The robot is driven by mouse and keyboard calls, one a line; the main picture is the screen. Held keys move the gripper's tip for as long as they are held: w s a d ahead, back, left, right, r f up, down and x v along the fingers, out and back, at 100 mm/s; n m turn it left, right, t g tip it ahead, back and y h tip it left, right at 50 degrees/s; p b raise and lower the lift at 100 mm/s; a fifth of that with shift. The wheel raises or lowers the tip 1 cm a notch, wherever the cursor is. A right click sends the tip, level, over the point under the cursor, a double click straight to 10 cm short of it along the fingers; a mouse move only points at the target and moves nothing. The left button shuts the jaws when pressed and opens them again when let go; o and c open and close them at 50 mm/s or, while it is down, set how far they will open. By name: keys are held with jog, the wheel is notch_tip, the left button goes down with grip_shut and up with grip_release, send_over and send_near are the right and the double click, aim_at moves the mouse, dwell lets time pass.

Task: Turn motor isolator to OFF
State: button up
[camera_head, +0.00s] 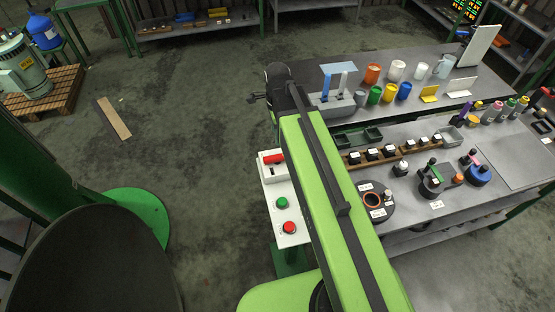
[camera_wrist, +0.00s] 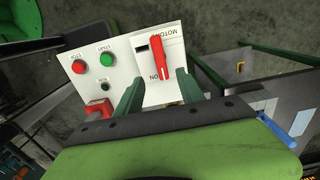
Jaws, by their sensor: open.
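The motor isolator is a white box (camera_wrist: 146,78) with a red handle (camera_wrist: 158,55), lettered "MOTOR" and "ON" upside down in the wrist view. The handle lies nearly upright in that view, its lower end by the "ON" lettering. My gripper (camera_wrist: 160,78) is open, its two green fingers on either side of the handle's lower part. I cannot tell whether they touch it. In the head view, the red handle (camera_head: 273,159) lies sideways on the white panel left of my arm; the fingers are not clear there.
A green start button (camera_wrist: 107,59) and red stop button (camera_wrist: 78,67) sit beside the isolator. A red part (camera_wrist: 99,108) is close to the left finger. A workbench (camera_head: 425,207) with cups and parts stands right of my arm.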

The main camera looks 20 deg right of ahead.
aim_at(277, 156)
notch_tip(277, 156, down, 13)
jog(key=b, duration=1.1)
jog(key=shift+r, duration=0.15)
jog(key=shift+r, duration=0.15)
jog(key=shift+c, duration=0.2)
grip_shut()
